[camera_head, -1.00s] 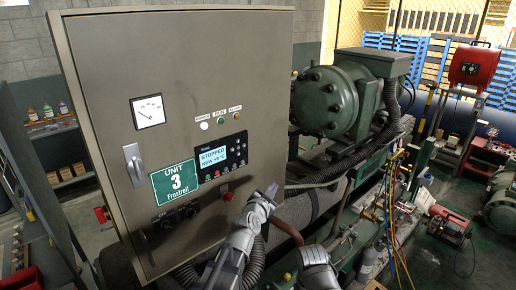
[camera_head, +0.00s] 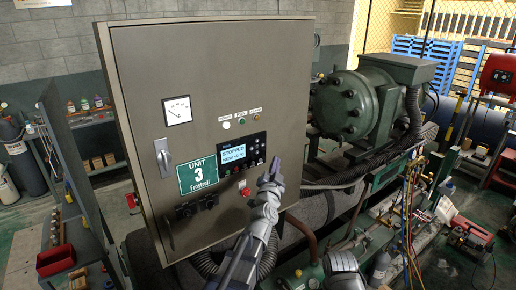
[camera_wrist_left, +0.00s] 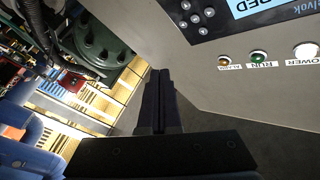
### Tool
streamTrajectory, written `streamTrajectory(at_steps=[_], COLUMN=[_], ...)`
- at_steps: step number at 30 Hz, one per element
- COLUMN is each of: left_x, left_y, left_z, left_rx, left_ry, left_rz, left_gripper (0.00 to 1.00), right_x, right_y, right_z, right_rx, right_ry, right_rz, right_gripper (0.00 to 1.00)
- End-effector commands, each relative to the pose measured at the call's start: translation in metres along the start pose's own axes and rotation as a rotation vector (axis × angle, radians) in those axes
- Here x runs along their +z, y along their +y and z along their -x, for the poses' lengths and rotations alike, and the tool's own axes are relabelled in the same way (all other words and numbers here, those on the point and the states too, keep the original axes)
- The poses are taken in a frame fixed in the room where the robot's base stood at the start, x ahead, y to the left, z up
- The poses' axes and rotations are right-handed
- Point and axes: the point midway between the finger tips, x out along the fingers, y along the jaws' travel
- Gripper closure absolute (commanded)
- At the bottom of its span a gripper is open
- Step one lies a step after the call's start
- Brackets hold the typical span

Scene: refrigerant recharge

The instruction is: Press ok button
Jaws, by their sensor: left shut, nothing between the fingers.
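The controller (camera_head: 241,155) is a black panel on the grey cabinet door, with a lit display (camera_head: 233,153) reading STOPPED and a keypad (camera_head: 256,150) of small round buttons at its right. The ok button's label is too small to read. In the left wrist view part of the keypad (camera_wrist_left: 203,14) shows at the top edge. My left gripper (camera_head: 275,162) is shut and empty, just right of the controller's lower right side. Its closed fingers (camera_wrist_left: 160,75) point up in the left wrist view, apart from the visible buttons. My right gripper is not in view.
POWER, RUN and ALARM lamps (camera_head: 241,120) sit above the controller. A red button (camera_head: 245,192) and two black knobs (camera_head: 197,205) are below it. A green compressor (camera_head: 352,104) and hoses (camera_head: 407,215) stand to the right of the cabinet (camera_head: 135,70).

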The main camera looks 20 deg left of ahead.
Motion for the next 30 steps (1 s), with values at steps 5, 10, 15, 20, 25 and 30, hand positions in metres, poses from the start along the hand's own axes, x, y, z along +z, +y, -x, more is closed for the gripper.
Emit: streamTrajectory(at_steps=[5,10,15,20,25,30], left_x=[0.012,0.024,0.033,0.038,0.041,0.041], left_y=[-0.012,-0.023,-0.032,-0.038,-0.04,-0.041], left_z=[-0.018,-0.034,-0.046,-0.053,-0.056,-0.056], left_rx=[-0.003,-0.001,-0.001,-0.001,0.0,0.0], left_ry=[-0.002,-0.003,-0.002,-0.001,-0.001,-0.001], left_rz=[-0.002,-0.002,-0.002,-0.001,0.0,0.001], left_gripper=[1.0,1.0,1.0,1.0,1.0,1.0], right_x=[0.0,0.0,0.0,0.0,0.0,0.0], right_y=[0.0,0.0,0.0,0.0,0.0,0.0], right_z=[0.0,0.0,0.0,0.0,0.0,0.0], right_rx=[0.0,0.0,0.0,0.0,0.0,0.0], right_ry=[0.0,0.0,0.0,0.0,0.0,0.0], right_rz=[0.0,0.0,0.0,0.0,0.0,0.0], right_gripper=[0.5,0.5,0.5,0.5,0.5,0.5])
